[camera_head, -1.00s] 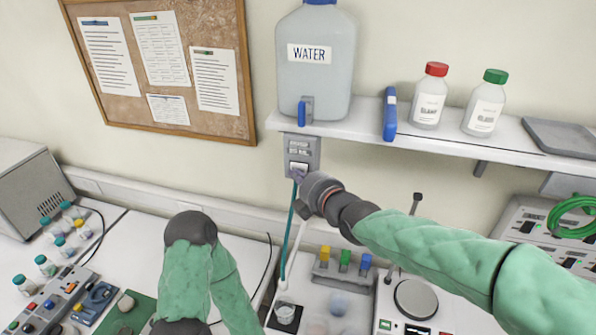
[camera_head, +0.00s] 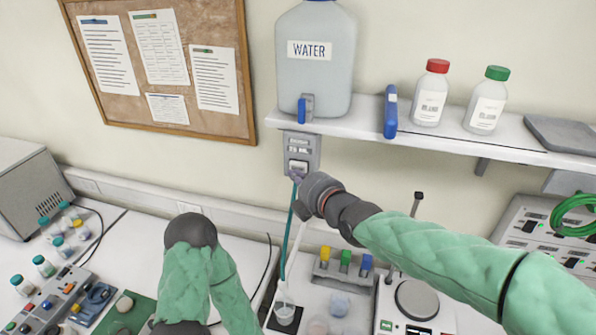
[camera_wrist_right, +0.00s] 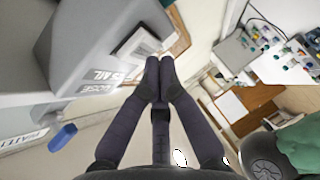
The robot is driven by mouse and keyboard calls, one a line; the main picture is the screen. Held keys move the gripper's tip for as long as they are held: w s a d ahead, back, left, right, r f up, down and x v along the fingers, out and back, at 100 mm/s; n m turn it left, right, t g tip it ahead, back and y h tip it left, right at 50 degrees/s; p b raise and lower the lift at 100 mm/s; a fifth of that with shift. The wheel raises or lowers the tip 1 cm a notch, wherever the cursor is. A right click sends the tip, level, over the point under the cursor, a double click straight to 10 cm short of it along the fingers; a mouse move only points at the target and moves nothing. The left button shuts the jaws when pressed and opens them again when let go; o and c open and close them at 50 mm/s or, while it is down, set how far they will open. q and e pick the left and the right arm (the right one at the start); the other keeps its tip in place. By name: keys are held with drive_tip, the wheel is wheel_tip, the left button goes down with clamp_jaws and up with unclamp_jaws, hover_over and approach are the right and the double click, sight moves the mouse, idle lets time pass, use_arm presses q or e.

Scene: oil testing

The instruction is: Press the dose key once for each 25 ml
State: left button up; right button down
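The grey dosing unit (camera_head: 301,147) hangs under the shelf below the water tank (camera_head: 316,65). Its light dose key (camera_head: 298,165) is on its lower front; in the right wrist view the unit (camera_wrist_right: 85,45) reads "DOSE" and "25 ML". My right gripper (camera_head: 297,178) is just below the key in the head view. In the right wrist view its fingers (camera_wrist_right: 160,66) are together and empty, tips close to the key's frame (camera_wrist_right: 140,45); I cannot tell whether they touch. A clear beaker (camera_head: 284,307) stands below on a dark pad; its level is unclear.
A teal tube (camera_head: 289,235) and a pale tube run down towards the beaker. The shelf (camera_head: 360,124) holds a blue object (camera_head: 390,112) and two capped bottles. A device with a round plate (camera_head: 416,300) stands right of the beaker.

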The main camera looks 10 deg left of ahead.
drive_tip(key=shift+s, duration=0.3)
drive_tip(key=s+p, duration=0.3)
drive_tip(key=s, duration=0.2)
drive_tip(key=shift+a, duration=0.1)
idle(0.4)
idle(0.6)
